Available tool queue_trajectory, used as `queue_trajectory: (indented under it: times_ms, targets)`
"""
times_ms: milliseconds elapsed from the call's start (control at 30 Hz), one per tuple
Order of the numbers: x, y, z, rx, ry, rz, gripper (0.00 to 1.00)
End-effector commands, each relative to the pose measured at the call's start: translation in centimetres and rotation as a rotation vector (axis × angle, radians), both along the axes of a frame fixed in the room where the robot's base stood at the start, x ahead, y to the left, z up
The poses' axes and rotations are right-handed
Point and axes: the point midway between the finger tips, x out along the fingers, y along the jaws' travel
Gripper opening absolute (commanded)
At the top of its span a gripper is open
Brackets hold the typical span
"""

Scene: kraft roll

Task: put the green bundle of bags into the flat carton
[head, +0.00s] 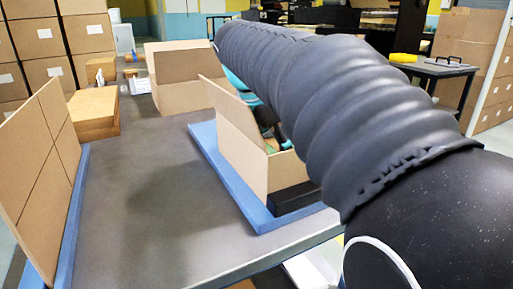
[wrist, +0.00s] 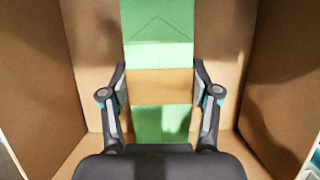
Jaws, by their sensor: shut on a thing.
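The green bundle of bags (wrist: 158,122) has a tan band across its middle. In the wrist view it lies between the two fingers of my gripper (wrist: 158,72), which is shut on it. Brown cardboard walls (wrist: 222,45) stand on both sides of the bundle, so it is inside an open carton. In the head view my gripper is down in the near open carton (head: 236,145), mostly hidden by my arm and the carton wall. Only a sliver of green shows there. Whether the bundle touches the carton's floor I cannot tell.
Another open carton (head: 178,72) stands behind. A cardboard panel (head: 42,165) stands at the left. The grey tabletop (head: 140,200) between is clear.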

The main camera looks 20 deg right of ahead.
Motion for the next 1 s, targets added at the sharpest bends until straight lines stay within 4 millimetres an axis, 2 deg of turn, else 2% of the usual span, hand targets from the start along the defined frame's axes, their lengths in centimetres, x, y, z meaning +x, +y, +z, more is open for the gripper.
queue_trajectory:
  times_ms: [433,467,533,867,1000]
  targets:
    - [0.0,0.0,-0.6,0.0,-0.001,-0.001,0.21]
    - [0.0,0.0,-0.6,0.0,-0.001,-0.001,0.69]
    - [0.0,0.0,-0.6,0.0,-0.001,-0.001,0.87]
    - [0.0,0.0,-0.5,0.0,-0.001,-0.001,0.87]
    - [0.0,0.3,0.4,0.0,-0.002,0.001,0.87]
